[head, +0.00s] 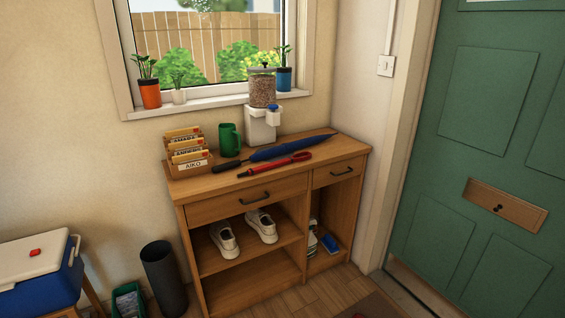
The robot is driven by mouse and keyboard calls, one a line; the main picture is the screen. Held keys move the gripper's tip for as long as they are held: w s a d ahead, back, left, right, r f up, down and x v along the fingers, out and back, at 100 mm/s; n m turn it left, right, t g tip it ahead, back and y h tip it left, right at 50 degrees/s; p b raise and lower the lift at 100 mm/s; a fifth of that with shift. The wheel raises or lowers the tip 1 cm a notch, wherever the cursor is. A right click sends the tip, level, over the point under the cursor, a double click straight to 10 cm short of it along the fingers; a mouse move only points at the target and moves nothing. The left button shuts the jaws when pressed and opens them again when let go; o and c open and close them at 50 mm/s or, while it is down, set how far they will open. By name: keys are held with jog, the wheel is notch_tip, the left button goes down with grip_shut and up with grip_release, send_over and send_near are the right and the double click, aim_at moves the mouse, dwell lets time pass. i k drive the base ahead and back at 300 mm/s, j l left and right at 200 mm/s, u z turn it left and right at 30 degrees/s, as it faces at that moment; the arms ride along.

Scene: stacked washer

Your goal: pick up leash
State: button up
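A long, thin red item (276,166) with a dark section at its right part lies on top of the wooden cabinet (345,148), near its front edge. It may be the leash, but it is too small to be sure. A blue furled umbrella (290,147) with a dark handle lies just behind it, roughly parallel and close. My gripper is not in view.
White shoes (262,226) sit on the shelf below. A blue cooler (40,280) and dark bin (163,278) are at left; a green door (480,130) is at right.

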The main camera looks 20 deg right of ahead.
aim_at(294, 158)
jog(key=i+z, duration=0.1)
jog(key=i, duration=0.3)
jog(key=i+j+u, duration=0.1)
jog(key=i+j, duration=0.2)
jog(key=i, duration=0.25)
jog(key=i+j, duration=0.2)
jog(key=i, duration=0.4)
jog(key=i+j+u, duration=0.15)
jog(key=i, duration=0.4)
jog(key=i+j+u, duration=0.1)
jog(key=i+j, duration=0.2)
jog(key=i, duration=0.3)
